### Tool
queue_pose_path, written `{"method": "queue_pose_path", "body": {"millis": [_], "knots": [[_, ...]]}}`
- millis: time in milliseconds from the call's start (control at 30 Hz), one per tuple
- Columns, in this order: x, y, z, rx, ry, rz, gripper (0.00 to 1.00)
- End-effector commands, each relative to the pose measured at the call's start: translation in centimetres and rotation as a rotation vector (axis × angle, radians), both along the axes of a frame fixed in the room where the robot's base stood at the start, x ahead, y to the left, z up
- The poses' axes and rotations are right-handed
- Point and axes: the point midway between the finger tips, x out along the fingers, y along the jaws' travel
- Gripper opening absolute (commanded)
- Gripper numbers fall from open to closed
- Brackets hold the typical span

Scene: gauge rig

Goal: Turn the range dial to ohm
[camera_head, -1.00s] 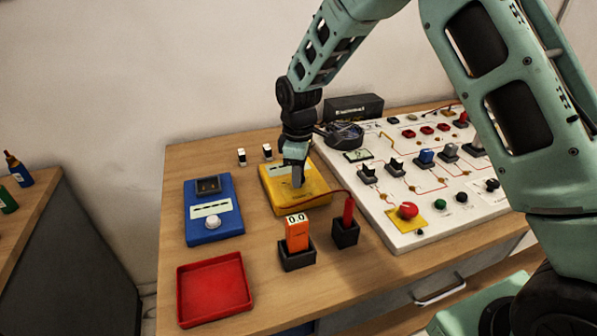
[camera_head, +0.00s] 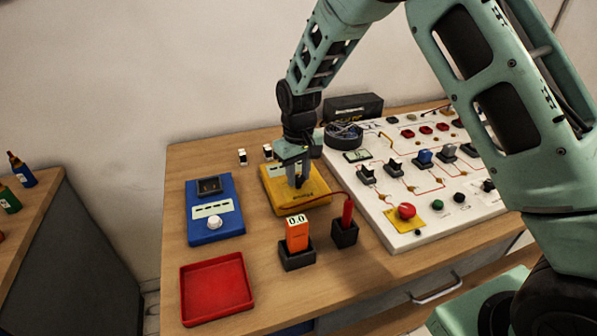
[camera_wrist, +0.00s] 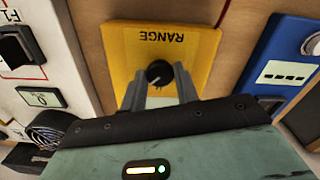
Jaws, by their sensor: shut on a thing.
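The yellow range box (camera_head: 318,191) lies on the wooden table between the blue device and the white panel. In the wrist view the box (camera_wrist: 203,42) shows the word RANGE, upside down. Its round black dial (camera_wrist: 159,72) sits between my fingertips. My gripper (camera_head: 298,181) points down over the box, and in the wrist view my gripper (camera_wrist: 160,80) is shut on the dial. The fingers cover part of the dial and the box face behind it, so I cannot read the dial's setting.
A blue device (camera_head: 213,226) stands left of the box, a red tray (camera_head: 216,288) in front. An orange meter (camera_head: 297,234) and a red probe (camera_head: 347,212) stand in black holders near the box, with a red lead. The white panel (camera_head: 400,238) is close on the right.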

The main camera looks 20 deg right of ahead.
Motion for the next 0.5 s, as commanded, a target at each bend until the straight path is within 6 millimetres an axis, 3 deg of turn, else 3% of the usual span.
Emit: {"method": "queue_pose_path", "body": {"millis": [500], "knots": [[0.19,0.06,0.17,0.002,-0.007,-0.081,0.08]]}}
